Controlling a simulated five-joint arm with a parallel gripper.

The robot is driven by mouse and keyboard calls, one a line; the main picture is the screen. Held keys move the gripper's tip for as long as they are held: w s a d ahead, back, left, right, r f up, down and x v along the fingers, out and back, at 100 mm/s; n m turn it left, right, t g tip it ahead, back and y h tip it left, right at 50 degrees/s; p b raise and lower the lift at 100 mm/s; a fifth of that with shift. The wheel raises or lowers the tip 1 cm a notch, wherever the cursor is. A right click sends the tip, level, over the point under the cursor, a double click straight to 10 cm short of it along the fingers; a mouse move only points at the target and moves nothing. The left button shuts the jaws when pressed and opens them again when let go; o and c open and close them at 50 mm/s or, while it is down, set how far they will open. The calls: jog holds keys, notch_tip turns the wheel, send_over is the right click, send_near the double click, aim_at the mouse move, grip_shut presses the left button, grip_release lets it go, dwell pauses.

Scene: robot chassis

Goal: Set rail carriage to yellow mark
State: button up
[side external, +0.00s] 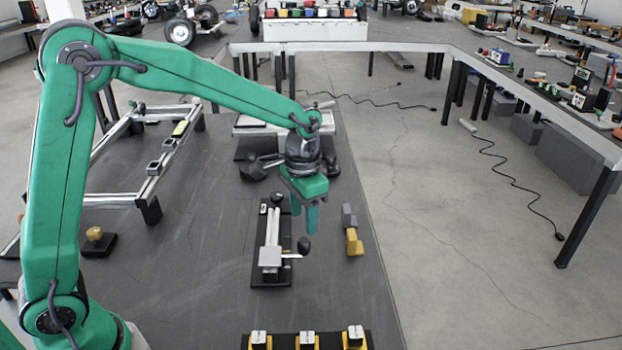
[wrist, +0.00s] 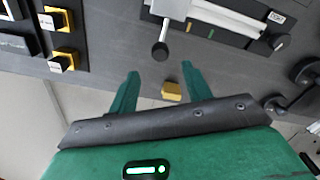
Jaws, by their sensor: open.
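The rail carriage (side external: 270,258) is a pale grey block at the near end of two light rails on a black base plate (side external: 271,281). A dark round knob (side external: 303,246) sticks out from its right side. In the wrist view the carriage (wrist: 170,9) is at the top edge, partly cut off, with its knob (wrist: 160,52) pointing toward my fingers. A yellow mark (wrist: 188,27) and a green mark (wrist: 211,33) lie on the base beside the rail. My gripper (side external: 304,226) is open and empty, pointing down above the knob side, apart from the knob.
A yellow and grey block (side external: 353,240) lies right of the rail; its yellow part (wrist: 172,91) shows between my fingers. Several yellow-and-black units with white tops (side external: 307,341) stand at the front. A frame with crossbars (side external: 150,185) is at left. Bare tabletop (side external: 190,260) lies between.

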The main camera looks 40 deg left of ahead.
aim_at(303, 240)
jog(key=shift+f, duration=0.15)
jog(key=shift+f, duration=3.75)
grip_shut()
jog(key=shift+a, duration=0.1)
